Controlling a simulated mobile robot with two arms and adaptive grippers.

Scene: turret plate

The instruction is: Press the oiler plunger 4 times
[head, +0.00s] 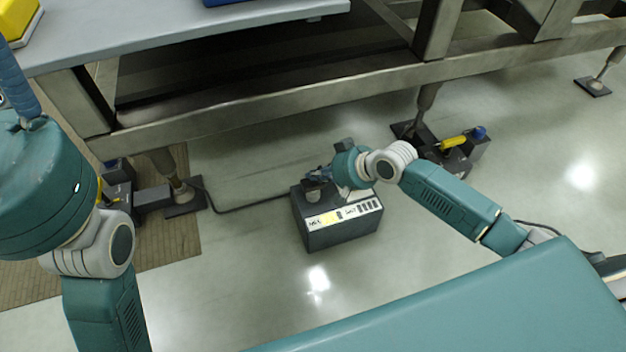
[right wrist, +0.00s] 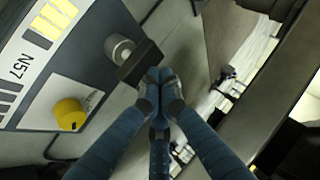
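A dark grey box (head: 340,232) with a pale label and yellow marks stands on the floor below the bench. In the right wrist view its labelled face (right wrist: 40,70) reads N57 and bears a yellow knob (right wrist: 70,114). A metal cylinder with a dark block at its end, seemingly the plunger (right wrist: 120,48), sticks out beside the label. My right gripper (head: 318,177) is over the box top. In the right wrist view its fingertips (right wrist: 160,84) are together, at the dark block; whether they touch it is unclear. My left gripper (head: 18,88) is partly cut off at the left edge.
A grey bench (head: 180,28) on a metal frame stands above and behind the box. Dark clamp-like devices with levers stand by its feet at left (head: 125,195) and right (head: 450,155). A cable (head: 250,205) runs along the floor. The floor in front is clear.

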